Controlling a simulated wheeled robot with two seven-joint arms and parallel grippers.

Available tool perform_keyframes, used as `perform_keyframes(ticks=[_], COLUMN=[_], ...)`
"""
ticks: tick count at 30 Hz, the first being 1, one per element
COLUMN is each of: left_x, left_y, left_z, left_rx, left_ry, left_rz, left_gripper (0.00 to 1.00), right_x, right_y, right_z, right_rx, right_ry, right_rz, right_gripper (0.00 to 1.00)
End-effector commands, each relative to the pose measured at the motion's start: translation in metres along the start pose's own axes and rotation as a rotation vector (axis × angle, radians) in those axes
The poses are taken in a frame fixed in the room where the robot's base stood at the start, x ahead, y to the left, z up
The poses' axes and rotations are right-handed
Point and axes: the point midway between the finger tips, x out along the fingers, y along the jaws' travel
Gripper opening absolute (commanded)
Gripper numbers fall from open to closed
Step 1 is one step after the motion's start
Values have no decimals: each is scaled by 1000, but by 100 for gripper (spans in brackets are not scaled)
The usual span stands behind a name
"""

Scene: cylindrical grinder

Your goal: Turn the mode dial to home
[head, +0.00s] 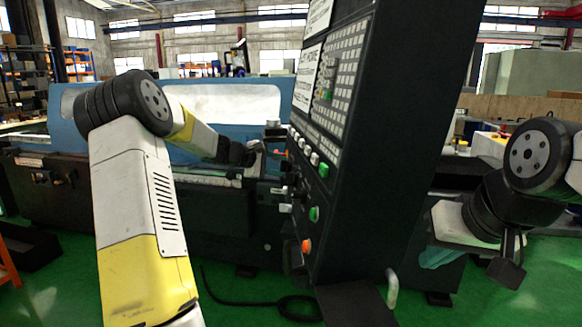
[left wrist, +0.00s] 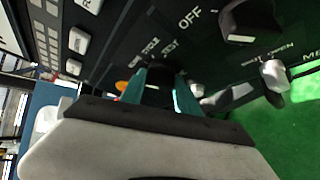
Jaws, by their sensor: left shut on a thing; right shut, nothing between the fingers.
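The control panel (head: 375,130) of the grinder stands tilted in the middle of the head view. My left gripper (head: 272,152) reaches its left-facing front from the left. In the left wrist view the two teal fingers of the left gripper (left wrist: 160,92) are shut on a dark knob (left wrist: 157,95), which I take for the mode dial. Its pointer and most of its labels are hidden or too blurred to read, so I cannot tell its setting. My right gripper (head: 438,258) hangs at the right of the panel, shut and empty, away from the dial.
Other controls crowd the panel: a green button (head: 314,214), an orange button (head: 306,246) and several white knobs. Another dark knob (left wrist: 250,20) marked OFF and a grey switch (left wrist: 274,75) are close to the left gripper. The blue grinder body (head: 285,95) stands behind. Green floor is open below.

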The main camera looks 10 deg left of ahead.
Motion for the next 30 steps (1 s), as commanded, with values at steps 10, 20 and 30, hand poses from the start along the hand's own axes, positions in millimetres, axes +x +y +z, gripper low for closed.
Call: perform_keyframes(ticks=[10, 20, 30], left_x=[0, 0, 0], left_y=[-2, -2, -2], left_z=[0, 0, 0], left_rx=[105, 120, 120], left_ry=[-2, -1, -1], left_rz=[68, 76, 76], left_gripper=[0, 0, 59], right_x=[0, 0, 0], right_y=[0, 0, 0], right_z=[0, 0, 0], right_rx=[0, 0, 0], right_ry=[0, 0, 0], right_rz=[0, 0, 0], right_gripper=[0, 0, 0])
